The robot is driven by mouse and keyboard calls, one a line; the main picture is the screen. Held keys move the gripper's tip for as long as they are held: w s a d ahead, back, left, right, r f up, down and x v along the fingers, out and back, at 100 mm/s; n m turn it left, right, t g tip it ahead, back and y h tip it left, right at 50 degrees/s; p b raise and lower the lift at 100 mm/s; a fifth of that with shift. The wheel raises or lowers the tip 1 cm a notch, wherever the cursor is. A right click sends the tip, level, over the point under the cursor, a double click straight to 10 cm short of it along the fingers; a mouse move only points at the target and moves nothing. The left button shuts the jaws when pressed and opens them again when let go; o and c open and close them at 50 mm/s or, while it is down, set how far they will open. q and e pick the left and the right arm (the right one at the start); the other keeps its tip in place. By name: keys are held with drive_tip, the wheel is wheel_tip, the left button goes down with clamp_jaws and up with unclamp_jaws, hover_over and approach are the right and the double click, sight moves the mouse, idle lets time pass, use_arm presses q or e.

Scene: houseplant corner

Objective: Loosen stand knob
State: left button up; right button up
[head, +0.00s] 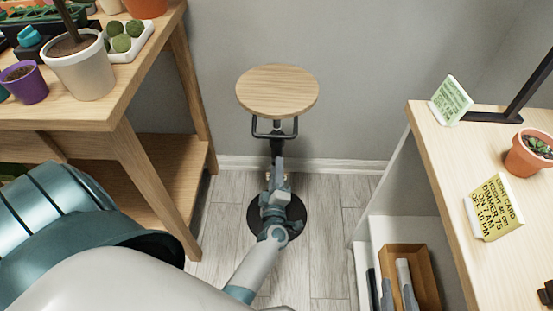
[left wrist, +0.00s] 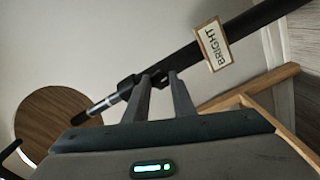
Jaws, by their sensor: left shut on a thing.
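The plant stand has a round wooden top (head: 277,92), a black bracket under it, a post and a round black base (head: 294,229) on the floor. In the left wrist view the round top (left wrist: 55,112) is at the left, with a shiny inner tube (left wrist: 105,103) running into the black outer tube (left wrist: 218,56). My left gripper (head: 277,150) reaches the post below the top. Its fingers (left wrist: 160,80) are closed at the collar end of the black tube, around the stand knob, which they mostly hide. My right gripper is out of view.
A wooden plant table (head: 120,105) with pots stands at the left. A shelf unit (head: 430,135) with cards and a terracotta pot (head: 530,155) stands at the right. The wall is close behind the stand.

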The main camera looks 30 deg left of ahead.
use_arm(q)
drive_tip(key=shift+r+n+b, duration=0.1)
drive_tip(key=shift+n+b, duration=2.5)
drive_tip(key=shift+n, duration=5.8)
use_arm(e)
wheel_tip(320, 180, up, 17)
drive_tip(key=s+a+t+y, duration=0.1)
drive_tip(key=s+t+y, duration=0.2)
drive_tip(key=t, duration=0.7)
drive_tip(key=shift+a+t, duration=0.25)
drive_tip(key=shift+t, duration=0.15)
use_arm(q)
drive_tip(key=o, duration=1.1)
drive_tip(key=shift+c, duration=0.2)
drive_tip(key=shift+m, duration=0.3)
use_arm(e)
drive_tip(key=shift+w+r, duration=0.1)
drive_tip(key=shift+r, duration=0.05)
